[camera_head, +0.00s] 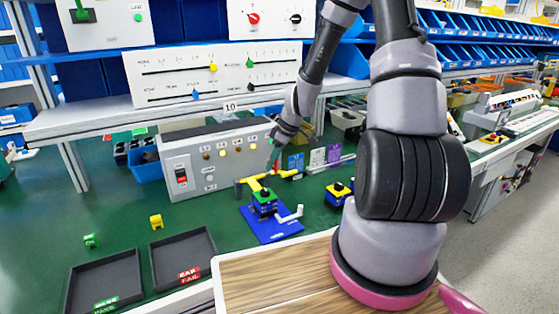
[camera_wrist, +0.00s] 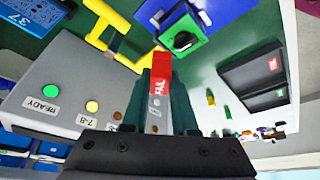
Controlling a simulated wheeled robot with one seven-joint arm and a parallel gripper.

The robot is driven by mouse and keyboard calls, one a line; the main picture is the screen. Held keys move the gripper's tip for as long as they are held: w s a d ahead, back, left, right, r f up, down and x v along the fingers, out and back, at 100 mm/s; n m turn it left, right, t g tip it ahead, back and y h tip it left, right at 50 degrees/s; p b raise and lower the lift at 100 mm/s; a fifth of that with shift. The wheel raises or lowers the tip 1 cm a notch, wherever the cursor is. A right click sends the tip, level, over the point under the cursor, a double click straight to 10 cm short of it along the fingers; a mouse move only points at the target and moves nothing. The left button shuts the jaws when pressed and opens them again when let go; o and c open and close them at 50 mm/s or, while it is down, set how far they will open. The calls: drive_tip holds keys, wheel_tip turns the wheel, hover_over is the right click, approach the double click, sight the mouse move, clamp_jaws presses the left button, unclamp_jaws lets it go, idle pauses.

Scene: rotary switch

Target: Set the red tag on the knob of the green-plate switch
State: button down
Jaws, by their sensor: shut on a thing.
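My gripper (camera_wrist: 158,98) is shut on the red tag (camera_wrist: 158,62), which has white lettering and points away from the fingers. A pale strip with a hole shows below its red part, between the fingers. The green-plate switch (camera_wrist: 197,24) has a dark knob (camera_wrist: 184,41) and lies just beyond the tag in the wrist view, up and right of it. The tag seems apart from the knob, but the depth gap is hard to judge. In the head view my gripper (camera_head: 274,157) is above and behind the switch (camera_head: 265,207), whose knob I cannot make out clearly.
A grey panel (camera_head: 212,160) with lamps rises behind. The switch stands on a blue base (camera_head: 265,231). Another switch (camera_head: 338,192) is to the right. Two dark trays (camera_head: 122,258) (camera_head: 168,240) lie front left.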

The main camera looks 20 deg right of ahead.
drive_tip(key=s+a+n+g, duration=0.1)
drive_tip(key=n, duration=0.2)
drive_tip(key=s+a+r+n+g, duration=0.1)
drive_tip(key=n, duration=0.2)
drive_tip(key=s+a+n+g+y, duration=0.1)
drive_tip(key=n, duration=0.2)
drive_tip(key=shift+a+r+n+g, duration=0.15)
drive_tip(key=shift+r+n+g, duration=0.15)
drive_tip(key=shift+r+n, duration=0.1)
hover_over(266, 191)
drive_tip(key=shift+w+f, duration=0.1)
drive_tip(key=shift+f, duration=2.75)
drive_tip(key=shift+f, duration=0.95)
drive_tip(key=c, duration=0.6)
unclamp_jaws()
